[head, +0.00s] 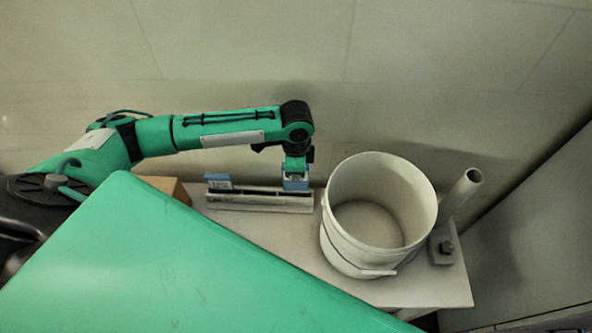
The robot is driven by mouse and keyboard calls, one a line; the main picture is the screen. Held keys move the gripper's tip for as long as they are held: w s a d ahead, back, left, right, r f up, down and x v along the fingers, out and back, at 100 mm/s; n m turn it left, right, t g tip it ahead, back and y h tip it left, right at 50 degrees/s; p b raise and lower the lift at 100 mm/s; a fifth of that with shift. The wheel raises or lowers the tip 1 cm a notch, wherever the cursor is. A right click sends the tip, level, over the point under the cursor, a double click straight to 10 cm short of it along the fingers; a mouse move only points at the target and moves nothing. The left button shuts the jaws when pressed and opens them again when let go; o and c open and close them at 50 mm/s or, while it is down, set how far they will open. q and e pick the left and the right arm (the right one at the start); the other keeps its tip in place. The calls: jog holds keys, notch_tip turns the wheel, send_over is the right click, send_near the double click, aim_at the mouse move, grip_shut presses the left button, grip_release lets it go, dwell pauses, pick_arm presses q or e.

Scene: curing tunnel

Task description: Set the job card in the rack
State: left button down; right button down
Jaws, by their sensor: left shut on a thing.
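The rack (255,199) is a long, low grey strip with a slot along it, lying on the pale table against the wall. A light blue job card (296,184) is at its right end, under my left gripper (295,173). My left gripper points down and is shut on this card. The card's lower edge meets the rack in the picture; I cannot tell whether it is inside the slot. Another blue card (218,181) with pale markings stands at the rack's left end. My right gripper is not in view.
A white bucket (345,242) stands just right of the rack. Beyond it, a grey tube (460,196) leans up from a small block on the table (437,292). A brown box (168,187) is left of the rack. The wall is close behind.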

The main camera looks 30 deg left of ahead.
aim_at(296, 190)
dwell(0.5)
pick_arm(q)
jog(key=shift+f, duration=0.2)
jog(key=shift+f+b, duration=0.6)
jog(key=shift+f, duration=1.8)
jog(key=shift+f, duration=0.2)
jog(key=shift+f, duration=0.4)
